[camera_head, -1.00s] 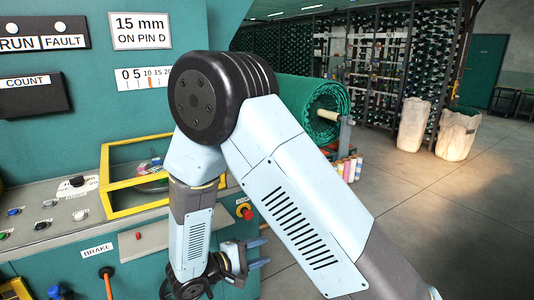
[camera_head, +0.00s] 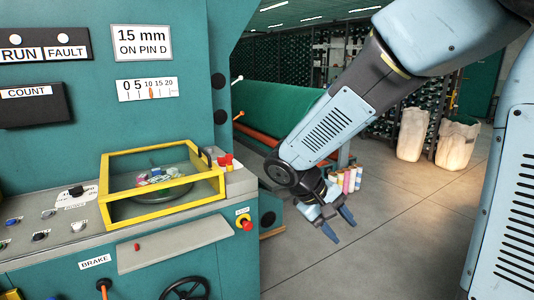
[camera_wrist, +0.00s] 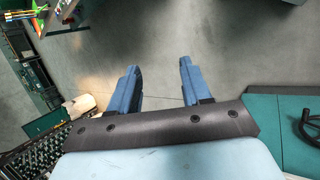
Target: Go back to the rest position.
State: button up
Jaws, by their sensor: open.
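My gripper (camera_head: 344,226) hangs at the end of my arm over the bare floor, to the right of the teal machine (camera_head: 60,140). Its two blue fingers are apart with nothing between them. In the wrist view my gripper (camera_wrist: 158,85) also shows open and empty, with grey floor beyond the fingers. My arm comes in from the upper right of the head view and slopes down to the left.
A yellow-framed clear box (camera_head: 160,180) stands on the machine's panel, with small coloured pieces inside. A red stop button (camera_head: 246,224), a brake lever (camera_head: 104,287) and a handwheel (camera_head: 186,290) are nearby. Behind are a green roll (camera_head: 275,108), coloured cones (camera_head: 347,179) and pale sacks (camera_head: 456,144).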

jog(key=s+d+r+m+t+y, duration=0.4)
jog(key=s+d+r+t+y, duration=0.1)
jog(key=s+r, duration=0.5)
jog(key=shift+s+d+r+y, duration=0.25)
jog(key=shift+d+r+y, duration=0.7)
jog(key=shift+y, duration=0.25)
jog(key=shift+c, duration=0.5)
